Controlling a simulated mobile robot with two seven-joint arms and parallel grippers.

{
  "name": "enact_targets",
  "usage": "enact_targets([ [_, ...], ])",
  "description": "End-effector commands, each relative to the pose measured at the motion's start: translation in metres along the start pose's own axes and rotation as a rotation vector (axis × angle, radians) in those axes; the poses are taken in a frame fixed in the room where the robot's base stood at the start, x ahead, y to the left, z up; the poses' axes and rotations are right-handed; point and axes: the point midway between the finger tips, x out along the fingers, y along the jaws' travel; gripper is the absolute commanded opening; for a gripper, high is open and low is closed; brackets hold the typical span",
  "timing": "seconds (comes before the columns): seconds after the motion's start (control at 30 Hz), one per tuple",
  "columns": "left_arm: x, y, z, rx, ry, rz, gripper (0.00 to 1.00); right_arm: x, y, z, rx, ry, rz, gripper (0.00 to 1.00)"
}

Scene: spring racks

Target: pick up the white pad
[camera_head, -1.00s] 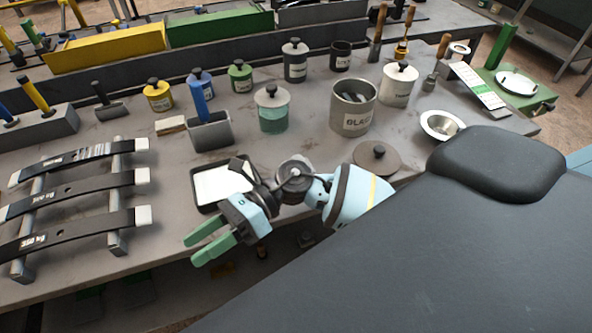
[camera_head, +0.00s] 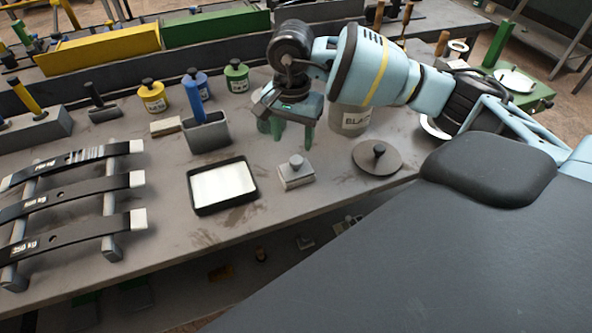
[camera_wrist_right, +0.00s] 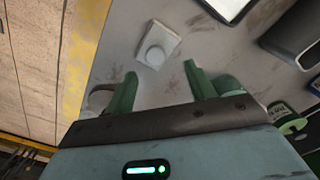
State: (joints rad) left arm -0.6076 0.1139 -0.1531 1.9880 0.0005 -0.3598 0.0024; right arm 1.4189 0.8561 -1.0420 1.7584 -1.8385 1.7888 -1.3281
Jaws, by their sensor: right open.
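A white pad (camera_head: 222,182) lies flat in a shallow black tray (camera_head: 192,203) on the grey bench. A corner of that tray and its white surface show at the top of the wrist view (camera_wrist_right: 233,5). My right gripper (camera_head: 293,137) is open and empty, its green fingers pointing down above the bench, to the right of the tray and beyond it. A small pale block with a round knob (camera_head: 297,176) stands on the bench just right of the tray; in the wrist view it (camera_wrist_right: 157,46) lies ahead of the open fingertips (camera_wrist_right: 160,72). My left gripper is out of view.
A grey holder (camera_head: 208,136) and a small beige block (camera_head: 166,127) stand behind the tray. A round lid with a knob (camera_head: 377,158) lies to the right. Spring bars (camera_head: 75,208) on a rack fill the left. My arm partly hides the labelled pot (camera_head: 350,122).

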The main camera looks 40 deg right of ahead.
Motion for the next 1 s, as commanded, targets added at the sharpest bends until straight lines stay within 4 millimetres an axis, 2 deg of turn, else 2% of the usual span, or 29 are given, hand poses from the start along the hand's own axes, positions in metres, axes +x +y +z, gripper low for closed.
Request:
enact_targets([
  [0.23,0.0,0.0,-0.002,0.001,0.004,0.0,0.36,0.022,0.001,0.001,0.001,-0.003,0.002,0.55],
  [0.47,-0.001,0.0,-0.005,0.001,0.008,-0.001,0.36,0.03,0.002,0.001,0.002,-0.003,0.0,0.55],
  [0.67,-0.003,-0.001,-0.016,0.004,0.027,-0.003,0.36,0.054,0.008,-0.001,0.002,-0.003,0.0,0.55],
  [0.8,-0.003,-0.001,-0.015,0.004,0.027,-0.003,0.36,0.072,0.008,-0.001,0.002,-0.005,0.0,0.55],
  [1.0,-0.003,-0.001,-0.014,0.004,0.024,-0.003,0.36,0.078,0.007,-0.001,0.001,-0.003,-0.001,0.55],
])
